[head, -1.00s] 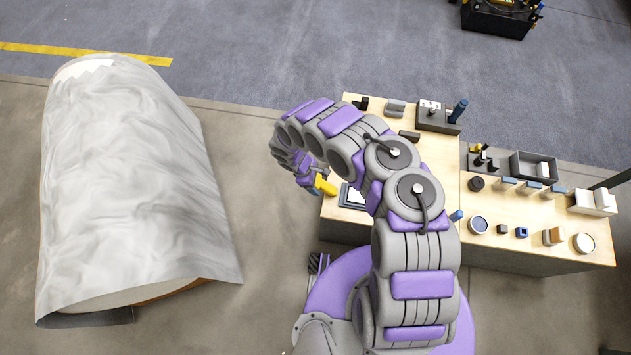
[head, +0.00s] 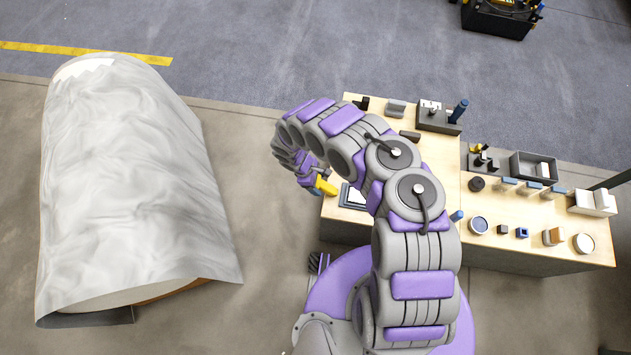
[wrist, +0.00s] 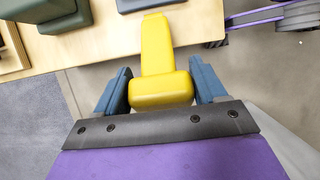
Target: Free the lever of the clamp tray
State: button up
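My gripper (wrist: 161,88) has blue fingers on both sides of a yellow piece (wrist: 157,50), against its wide block end. The piece's narrower end points away from me, over the near edge of the bench. In the head view the yellow piece (head: 326,187) shows at the end of my bent arm, left of a dark-framed tray with a white face (head: 352,197), partly hidden by my arm. I cannot tell whether this is the clamp tray. A grey tray (head: 436,121) with a blue upright handle (head: 458,110) stands at the back. No lever can be made out for certain.
The wooden bench (head: 400,160) carries several small blocks. A dark green block (wrist: 62,14) stands left of the yellow piece in the wrist view. An open grey bin (head: 533,166) and several cups stand farther right. A large sheet-covered form (head: 125,190) fills the left floor.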

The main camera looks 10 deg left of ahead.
jog(key=o, duration=0.3)
jog(key=shift+d, duration=0.15)
jog(key=shift+a+r, duration=0.2)
jog(key=shift+a, duration=0.1)
jog(key=p+v, duration=0.5)
jog(key=v, duration=1.1)
jog(key=shift+r+p, duration=0.3)
jog(key=shift+r, duration=0.15)
jog(key=shift+w+d, duration=0.1)
